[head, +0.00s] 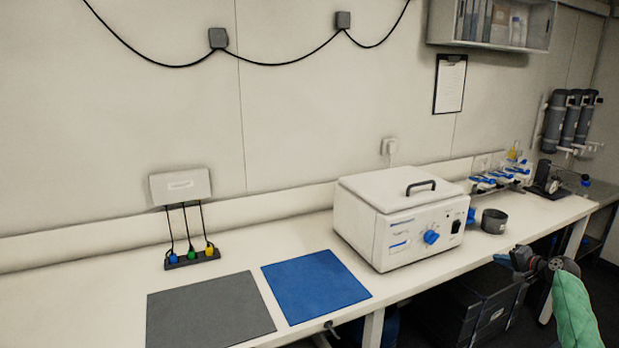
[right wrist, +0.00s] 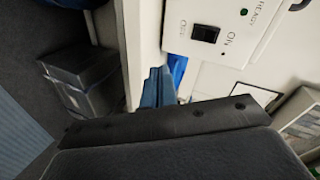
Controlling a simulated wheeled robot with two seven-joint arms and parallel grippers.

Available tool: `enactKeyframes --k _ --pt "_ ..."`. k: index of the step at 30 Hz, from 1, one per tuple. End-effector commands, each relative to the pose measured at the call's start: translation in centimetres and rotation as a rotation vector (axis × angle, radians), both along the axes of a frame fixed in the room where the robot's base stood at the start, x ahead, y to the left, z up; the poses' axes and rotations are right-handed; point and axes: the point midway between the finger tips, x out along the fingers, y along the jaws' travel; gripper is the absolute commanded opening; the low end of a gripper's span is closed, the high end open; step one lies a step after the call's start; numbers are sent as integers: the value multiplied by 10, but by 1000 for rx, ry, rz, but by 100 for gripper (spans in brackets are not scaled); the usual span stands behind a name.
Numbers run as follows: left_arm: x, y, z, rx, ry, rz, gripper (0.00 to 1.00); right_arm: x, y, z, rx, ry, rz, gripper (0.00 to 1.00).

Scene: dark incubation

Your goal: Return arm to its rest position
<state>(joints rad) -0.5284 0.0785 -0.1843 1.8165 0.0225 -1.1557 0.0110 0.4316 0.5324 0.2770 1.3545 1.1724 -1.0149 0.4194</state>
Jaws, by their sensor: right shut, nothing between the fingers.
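My right gripper (head: 514,260) is at the lower right of the head view, at the bench's front edge, to the right of the white incubator. Its arm carries a green sleeve. The gripper is shut and empty; in the right wrist view its blue fingers (right wrist: 158,87) are together, near the incubator's switch panel. The white incubator (head: 400,215) stands on the bench with its lid down, a black handle on top and a blue knob in front. Its black power switch (right wrist: 205,34) shows in the right wrist view. My left gripper is out of view.
A grey mat (head: 210,312) and a blue mat (head: 316,286) lie on the bench (head: 110,270). A dark round pot (head: 494,221) stands right of the incubator, with pipettes (head: 497,178) behind. Dark boxes (head: 480,305) stand under the bench.

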Motion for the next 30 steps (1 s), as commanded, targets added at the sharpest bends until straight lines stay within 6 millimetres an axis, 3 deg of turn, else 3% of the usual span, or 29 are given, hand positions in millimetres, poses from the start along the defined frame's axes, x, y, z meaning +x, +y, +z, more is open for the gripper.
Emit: enactKeyframes --k 7,10,13,20,26,30 --pt "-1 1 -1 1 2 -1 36 -1 9 -1 -378 27 47 0" --pt "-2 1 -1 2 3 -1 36 1 28 -6 -542 46 82 0" --pt "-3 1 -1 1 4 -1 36 -3 54 -26 -699 78 125 0" --pt "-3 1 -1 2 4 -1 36 -39 130 -114 -993 183 256 0" --pt "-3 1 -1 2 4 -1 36 -94 200 -199 -1141 266 371 0" --pt "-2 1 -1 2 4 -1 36 -141 247 -254 -1194 314 444 0"
